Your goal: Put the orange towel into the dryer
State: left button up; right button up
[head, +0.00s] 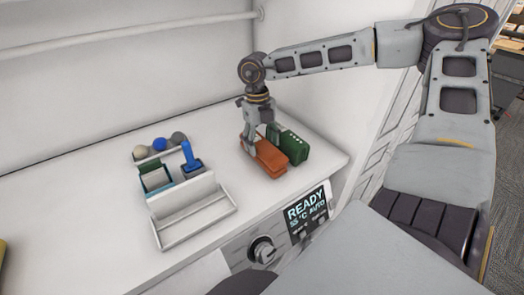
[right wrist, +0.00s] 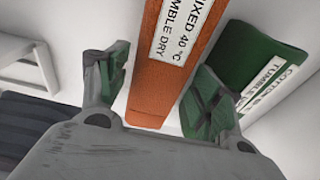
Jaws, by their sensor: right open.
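The orange towel (head: 268,158) is a folded block on the white worktop. In the right wrist view the orange towel (right wrist: 165,75) carries a white label reading "MIXED 40 °C" and "TUMBLE DRY". My right gripper (head: 257,140) is over the towel. In the right wrist view its open fingers (right wrist: 158,90) stand on either side of the towel, with small gaps visible. The dryer's control panel (head: 307,212) shows "READY" beside a round knob (head: 263,250). The dryer's opening is not clearly visible. My left gripper is out of view.
A folded green towel (head: 292,150) lies close beside the orange one, to its right; it also has a label (right wrist: 262,85). A white caddy (head: 190,228) with a blue-handled item and several balls stands to the left. A rail (head: 120,35) runs above the worktop (head: 85,215).

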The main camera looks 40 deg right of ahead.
jog(key=shift+s+f, duration=0.1)
jog(key=shift+f, duration=0.8)
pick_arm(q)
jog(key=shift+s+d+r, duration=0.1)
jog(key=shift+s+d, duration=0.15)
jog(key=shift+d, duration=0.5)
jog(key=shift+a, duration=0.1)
